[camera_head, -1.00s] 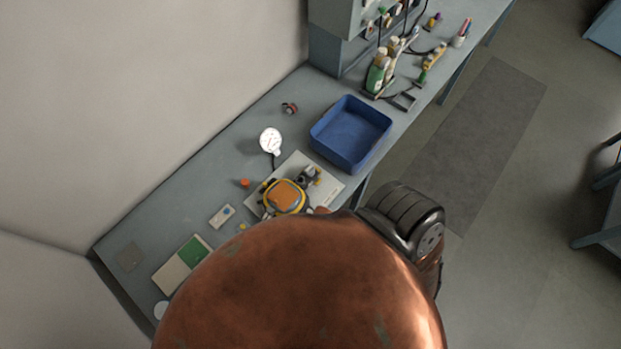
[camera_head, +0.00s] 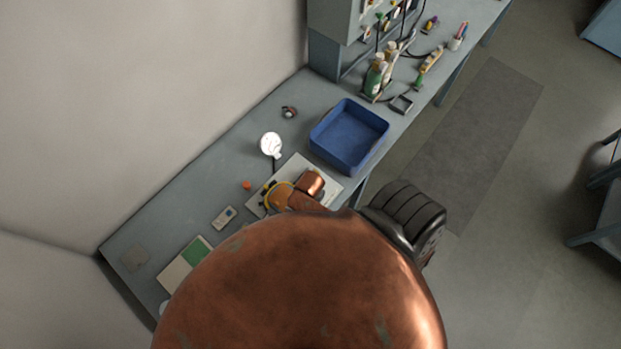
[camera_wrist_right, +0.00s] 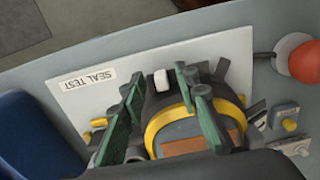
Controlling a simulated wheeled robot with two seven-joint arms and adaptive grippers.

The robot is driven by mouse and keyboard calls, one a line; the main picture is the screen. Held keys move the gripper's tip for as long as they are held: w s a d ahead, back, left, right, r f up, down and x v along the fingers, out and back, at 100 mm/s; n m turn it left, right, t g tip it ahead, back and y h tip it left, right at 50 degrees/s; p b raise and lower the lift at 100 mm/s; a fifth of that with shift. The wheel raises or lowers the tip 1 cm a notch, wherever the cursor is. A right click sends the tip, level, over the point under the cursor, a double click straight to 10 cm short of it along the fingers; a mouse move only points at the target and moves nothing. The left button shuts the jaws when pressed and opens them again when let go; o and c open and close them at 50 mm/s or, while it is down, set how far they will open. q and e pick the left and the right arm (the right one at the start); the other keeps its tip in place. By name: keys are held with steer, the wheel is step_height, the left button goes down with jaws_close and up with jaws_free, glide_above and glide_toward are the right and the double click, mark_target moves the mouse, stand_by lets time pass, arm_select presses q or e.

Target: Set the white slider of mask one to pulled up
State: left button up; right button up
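A small white slider (camera_wrist_right: 161,80) shows at the mask's far edge in the right wrist view. My right gripper (camera_wrist_right: 160,86) is open, its green fingers apart on either side of the slider; contact cannot be told. In the head view my copper arm covers part of the mask (camera_head: 279,196), and the slider is hidden. My left gripper is not in view.
A blue tray (camera_head: 349,137) stands beside the board; its edge also shows in the right wrist view (camera_wrist_right: 30,140). A white round disc (camera_head: 271,145) stands behind the board. An orange-red ball (camera_wrist_right: 305,62) is at the right. Bottles (camera_head: 375,78) stand farther back.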

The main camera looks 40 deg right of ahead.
steer(key=shift+f, duration=0.35)
steer(key=shift+c, duration=0.4)
jaws_close()
